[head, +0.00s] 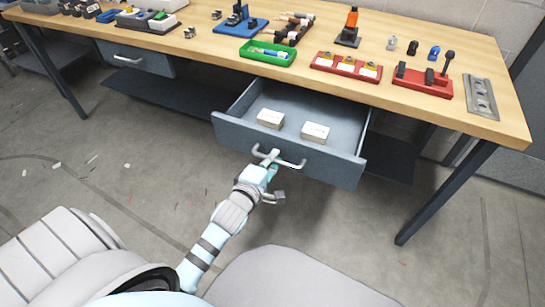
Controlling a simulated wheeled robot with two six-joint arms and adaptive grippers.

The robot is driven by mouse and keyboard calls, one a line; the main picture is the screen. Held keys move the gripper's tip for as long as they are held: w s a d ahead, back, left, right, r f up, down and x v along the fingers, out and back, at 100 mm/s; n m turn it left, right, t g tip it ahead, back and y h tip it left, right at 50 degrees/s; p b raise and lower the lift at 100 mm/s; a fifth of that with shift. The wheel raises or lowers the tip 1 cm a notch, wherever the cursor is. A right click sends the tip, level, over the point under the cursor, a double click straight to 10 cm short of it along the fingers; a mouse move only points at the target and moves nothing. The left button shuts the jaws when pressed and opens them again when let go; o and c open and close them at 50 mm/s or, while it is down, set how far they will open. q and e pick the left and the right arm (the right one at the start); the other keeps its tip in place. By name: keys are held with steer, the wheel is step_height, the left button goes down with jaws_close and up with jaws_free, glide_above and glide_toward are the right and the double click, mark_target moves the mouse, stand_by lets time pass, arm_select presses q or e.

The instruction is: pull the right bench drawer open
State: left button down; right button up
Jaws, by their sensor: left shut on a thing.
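The right bench drawer (233,127) is a grey-blue box that stands well out from under the wooden bench top (190,42). Two small pale boxes, one on the left (270,119) and one on the right (315,132), lie inside it. Its bar handle (290,163) is on the front panel. My left gripper (267,162) is shut on the handle near its left end, and the fingers partly hide it. My right gripper is not in view.
The left drawer (137,58) is shut. On the bench are a green tray (267,54), a red holder with cards (346,67) and a red block with dark posts (423,82). A dark bench leg (445,192) stands at the right. The grey floor (120,170) left of my arm is mostly clear.

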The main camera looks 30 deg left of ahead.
arm_select(q)
steer(key=c, duration=1.9)
jaws_free()
steer(key=v, duration=1.2)
